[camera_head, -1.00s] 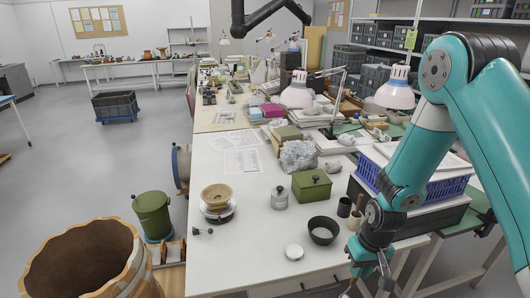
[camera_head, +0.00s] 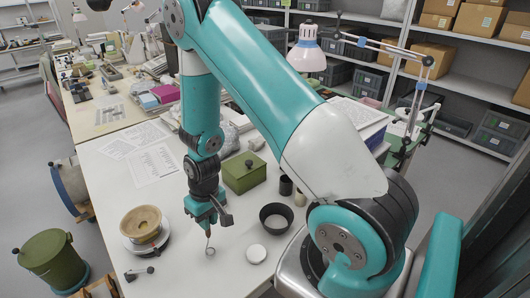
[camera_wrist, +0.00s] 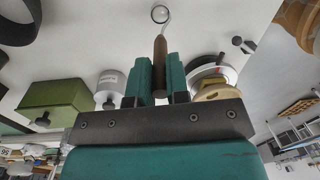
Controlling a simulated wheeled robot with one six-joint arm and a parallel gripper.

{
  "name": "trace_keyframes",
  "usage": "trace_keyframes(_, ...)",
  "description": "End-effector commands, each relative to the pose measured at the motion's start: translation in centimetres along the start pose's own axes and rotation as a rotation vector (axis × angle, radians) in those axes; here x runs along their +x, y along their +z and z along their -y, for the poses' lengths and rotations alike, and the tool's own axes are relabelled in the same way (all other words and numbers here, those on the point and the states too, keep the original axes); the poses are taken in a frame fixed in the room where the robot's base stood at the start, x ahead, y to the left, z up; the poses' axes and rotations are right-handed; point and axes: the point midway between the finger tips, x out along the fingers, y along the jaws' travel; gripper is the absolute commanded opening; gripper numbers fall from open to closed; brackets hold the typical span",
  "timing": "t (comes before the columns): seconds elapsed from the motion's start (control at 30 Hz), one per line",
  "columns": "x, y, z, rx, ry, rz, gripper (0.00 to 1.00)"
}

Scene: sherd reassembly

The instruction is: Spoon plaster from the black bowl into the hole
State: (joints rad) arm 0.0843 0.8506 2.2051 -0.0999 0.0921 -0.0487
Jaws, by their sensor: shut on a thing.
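My gripper (camera_head: 207,214) points down over the white table, between the tan pot and the black bowl. It is shut on the brown handle of a spoon (camera_head: 210,249), whose round pale end hangs below. The wrist view shows the spoon's handle (camera_wrist: 160,68) between the teal fingers. The black bowl (camera_head: 276,217) stands to the right of my gripper, apart from it; its contents are hard to make out. The tan pot (camera_head: 141,222) sits on a white round stand to the left. No hole is clearly visible in it. I cannot tell whether the spoon carries plaster.
A green lidded box (camera_head: 244,174) stands behind the bowl. A white round disc (camera_head: 256,253) lies in front of the bowl. A dark cup (camera_head: 286,185) is behind the bowl. A small dark-knobbed tool (camera_head: 139,274) lies before the pot. A grey canister (camera_wrist: 109,88) shows in the wrist view.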

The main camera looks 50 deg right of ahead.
Motion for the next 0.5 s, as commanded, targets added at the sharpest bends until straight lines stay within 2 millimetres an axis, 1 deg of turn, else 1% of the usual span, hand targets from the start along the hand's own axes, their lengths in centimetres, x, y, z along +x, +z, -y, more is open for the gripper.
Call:
trace_keyframes(0.07, -1.1, 0.1, -1.0, 0.071, 0.002, -0.007, 0.0)
trace_keyframes(0.17, -3.0, 0.6, -3.1, 0.242, 0.006, -0.021, 0.0)
trace_keyframes(0.27, -5.6, 1.4, -6.2, 0.495, 0.011, -0.045, 0.0)
trace_keyframes(0.33, -7.5, 2.4, -8.6, 0.695, 0.013, -0.065, 0.0)
trace_keyframes(0.5, -11.5, 5.4, -13.8, 1.164, 0.011, -0.111, 0.0)
